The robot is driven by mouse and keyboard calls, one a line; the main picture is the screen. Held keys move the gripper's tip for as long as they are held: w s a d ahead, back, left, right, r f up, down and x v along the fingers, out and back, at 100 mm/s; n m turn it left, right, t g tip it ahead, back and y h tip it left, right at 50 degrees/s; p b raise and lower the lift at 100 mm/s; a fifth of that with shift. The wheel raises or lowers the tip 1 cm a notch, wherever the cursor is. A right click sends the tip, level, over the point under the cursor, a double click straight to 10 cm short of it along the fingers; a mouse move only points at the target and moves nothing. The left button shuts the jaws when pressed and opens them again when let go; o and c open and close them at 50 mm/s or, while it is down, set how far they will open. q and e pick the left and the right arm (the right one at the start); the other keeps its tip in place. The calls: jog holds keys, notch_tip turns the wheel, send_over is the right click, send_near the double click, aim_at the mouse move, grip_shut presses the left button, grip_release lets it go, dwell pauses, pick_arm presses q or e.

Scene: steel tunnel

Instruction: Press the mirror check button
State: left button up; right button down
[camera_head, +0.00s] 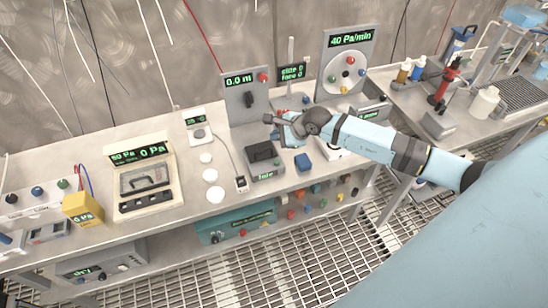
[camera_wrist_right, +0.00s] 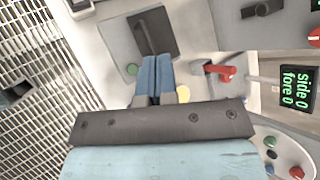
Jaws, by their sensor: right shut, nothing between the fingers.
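No button in view carries a readable mirror check label, so I cannot tell which one it is. My right gripper (camera_head: 275,119) is above the bench in the head view, near a grey box with a dark block on top (camera_head: 262,153). In the right wrist view its blue fingers (camera_wrist_right: 155,62) are shut and empty. Just ahead of them is the grey box's dark plate (camera_wrist_right: 153,33), with a green button (camera_wrist_right: 131,70) to the left of the fingertips. Whether the fingers touch the box is not clear. My left gripper is not in view.
A small display reading "side 0 fore 0" (camera_head: 292,73) stands behind the gripper. A blue block (camera_head: 303,162) lies close by. A panel with a white dial and coloured knobs (camera_head: 346,73) stands behind my arm. White discs (camera_head: 210,175) lie to the left.

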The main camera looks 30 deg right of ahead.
jog(key=b, duration=0.5)
send_over(277, 163)
notch_tip(277, 163, down, 8)
jog(key=shift+r, duration=0.2)
jog(key=shift+f+b, duration=0.4)
jog(key=shift+f, duration=0.2)
jog(key=shift+f, duration=0.1)
dwell(1.3)
jog(key=shift+f+b, duration=0.3)
jog(key=shift+b, duration=0.05)
